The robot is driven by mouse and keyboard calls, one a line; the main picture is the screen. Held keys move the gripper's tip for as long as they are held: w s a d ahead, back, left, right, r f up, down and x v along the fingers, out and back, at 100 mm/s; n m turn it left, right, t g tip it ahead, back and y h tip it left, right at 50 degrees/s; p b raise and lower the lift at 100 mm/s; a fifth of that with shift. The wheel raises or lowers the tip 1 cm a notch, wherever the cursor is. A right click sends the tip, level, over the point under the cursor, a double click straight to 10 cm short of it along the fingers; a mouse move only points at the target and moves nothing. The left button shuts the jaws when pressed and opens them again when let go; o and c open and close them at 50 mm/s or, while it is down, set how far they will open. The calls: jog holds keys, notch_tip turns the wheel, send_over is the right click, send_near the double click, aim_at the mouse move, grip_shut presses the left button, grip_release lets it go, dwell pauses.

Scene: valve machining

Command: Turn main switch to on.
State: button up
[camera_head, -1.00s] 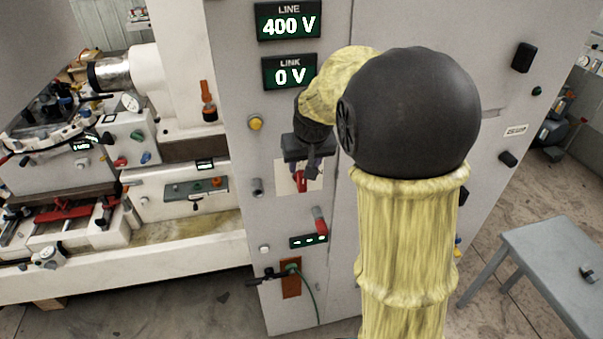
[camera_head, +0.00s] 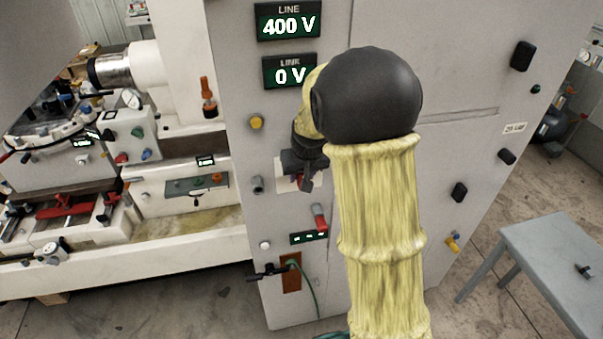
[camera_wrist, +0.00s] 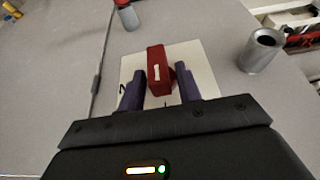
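The main switch appears as a red handle (camera_wrist: 157,72) with a white mark, on a white plate (camera_wrist: 205,62) with black marks, in the wrist view. In the head view the white plate (camera_head: 284,184) is on the grey cabinet front, and my gripper hides most of the handle. My gripper (camera_wrist: 159,84) has its two dark purple fingers apart, one on each side of the red handle, with narrow gaps. Contact cannot be told. My gripper (camera_head: 302,183) is in front of the plate in the head view.
The cabinet (camera_head: 235,140) carries a LINE display (camera_head: 288,22) reading 400 V and a LINK display (camera_head: 289,71) reading 0 V. A grey cylinder (camera_wrist: 261,50) protrudes beside the plate. A red-tipped knob (camera_head: 319,215) is below my gripper. A grey table (camera_head: 545,255) stands right.

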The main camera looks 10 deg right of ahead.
jog(key=shift+w+d+f+y+b, duration=0.15)
jog(key=shift+y+b, duration=0.35)
jog(key=shift+b, duration=0.75)
jog(key=y+b, duration=0.1)
jog(key=b, duration=0.1)
jog(key=y+b, duration=0.1)
jog(key=b, duration=0.2)
jog(key=shift+d+f+m, duration=0.1)
jog(key=shift+d+m, duration=0.25)
jog(key=shift+m, duration=0.05)
jog(key=m+t+y+b, duration=0.1)
jog(key=y+b, duration=0.3)
jog(key=b, duration=0.2)
jog(key=d+f+m+y+b, duration=0.1)
jog(key=y+b, duration=0.4)
jog(key=b, duration=0.1)
jog(key=m+t+y+b, duration=0.1)
jog(key=y+b, duration=0.3)
jog(key=b, duration=0.2)
jog(key=shift+d+f+m+t+y, duration=0.15)
jog(key=shift+f+m+t+y, duration=0.15)
jog(key=shift+f+m, duration=0.1)
jog(key=shift+r, duration=0.1)
jog(key=o, duration=0.7)
jog(key=shift+c, duration=0.2)
